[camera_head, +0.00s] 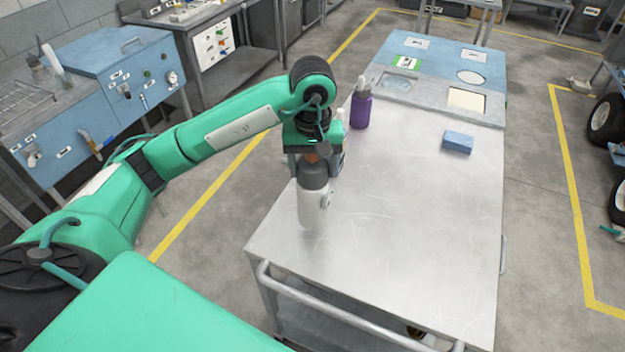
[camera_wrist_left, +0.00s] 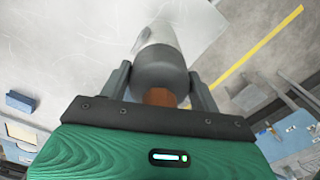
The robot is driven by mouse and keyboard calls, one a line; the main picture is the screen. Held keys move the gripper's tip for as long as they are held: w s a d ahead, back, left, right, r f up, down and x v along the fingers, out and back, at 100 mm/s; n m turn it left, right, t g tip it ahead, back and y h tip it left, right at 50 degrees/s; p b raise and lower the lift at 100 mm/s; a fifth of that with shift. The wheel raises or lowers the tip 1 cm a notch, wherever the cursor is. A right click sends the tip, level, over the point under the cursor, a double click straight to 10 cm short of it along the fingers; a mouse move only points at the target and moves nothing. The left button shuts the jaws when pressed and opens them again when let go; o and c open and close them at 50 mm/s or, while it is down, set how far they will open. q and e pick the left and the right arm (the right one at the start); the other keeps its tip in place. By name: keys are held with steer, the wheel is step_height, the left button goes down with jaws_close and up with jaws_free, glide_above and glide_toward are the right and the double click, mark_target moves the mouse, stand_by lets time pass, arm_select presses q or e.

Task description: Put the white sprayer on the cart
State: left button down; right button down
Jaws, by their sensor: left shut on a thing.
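The white sprayer (camera_head: 313,207), a white bottle with a grey top, is upright over the near left part of the cart's metal top (camera_head: 400,220). My left gripper (camera_head: 316,162) is shut on its upper part from above. In the left wrist view the sprayer (camera_wrist_left: 160,62) sits between the two fingers of the left gripper (camera_wrist_left: 160,82), with an orange-brown part near the palm. I cannot tell whether its base touches the cart. My right gripper is not in view.
A purple bottle (camera_head: 360,108) stands at the cart's far left edge, and a blue block (camera_head: 458,142) lies at the right. A blue bench (camera_head: 437,62) with trays adjoins the far end. The cart's middle and near right are clear. A handle rail (camera_head: 340,312) runs along the near edge.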

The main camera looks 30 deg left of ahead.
mark_target(305, 191)
arm_select(q)
steer(key=shift+f, duration=0.75)
step_height(305, 191, down, 3)
steer(key=shift+r+p, duration=0.1)
steer(key=shift+p, duration=0.45)
steer(key=shift+f, duration=0.45)
steer(key=c, duration=0.8)
jaws_free()
steer(key=shift+f, duration=0.1)
steer(key=o, duration=0.5)
